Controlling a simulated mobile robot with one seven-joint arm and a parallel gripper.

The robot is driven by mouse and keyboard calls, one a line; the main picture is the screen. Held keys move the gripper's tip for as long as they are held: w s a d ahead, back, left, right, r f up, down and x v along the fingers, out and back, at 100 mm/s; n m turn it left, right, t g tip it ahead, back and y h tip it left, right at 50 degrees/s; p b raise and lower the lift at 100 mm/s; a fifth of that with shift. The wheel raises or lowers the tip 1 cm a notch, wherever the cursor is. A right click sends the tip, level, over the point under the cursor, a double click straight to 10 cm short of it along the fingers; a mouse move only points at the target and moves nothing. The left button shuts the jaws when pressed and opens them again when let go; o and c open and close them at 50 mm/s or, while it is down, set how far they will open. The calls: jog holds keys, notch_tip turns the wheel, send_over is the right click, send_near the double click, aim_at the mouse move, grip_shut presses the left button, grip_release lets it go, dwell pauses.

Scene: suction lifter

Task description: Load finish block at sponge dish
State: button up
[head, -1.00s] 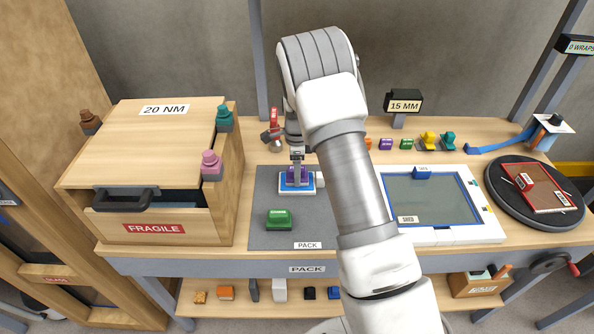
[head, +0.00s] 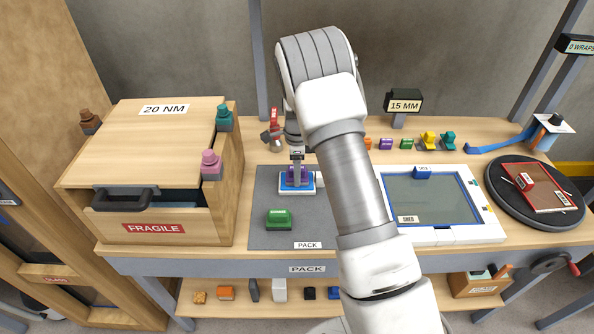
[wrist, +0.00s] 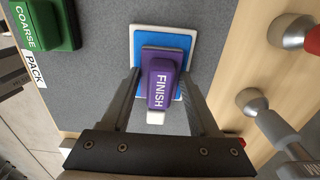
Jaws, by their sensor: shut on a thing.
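The purple finish block (wrist: 160,85), with a white FINISH label, sits over a blue sponge dish with a white rim (wrist: 188,38). In the head view, the finish block (head: 299,174) is partly hidden by my gripper (head: 296,178), and the dish (head: 297,191) lies on the grey mat. My gripper also shows in the wrist view (wrist: 157,92), its two fingers on either side of the block, shut on it. I cannot tell whether the block touches the sponge.
The green coarse block (head: 279,219) rests on the grey PACK mat (head: 265,239) in front of the dish. A wooden FRAGILE drawer box (head: 150,150) stands left. A framed screen (head: 430,236) and round turntable (head: 497,207) are right. Red-handled tools (head: 274,125) stand behind.

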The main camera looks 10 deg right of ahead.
jog(key=shift+r+p, duration=2.1)
jog(key=shift+r, duration=1.4)
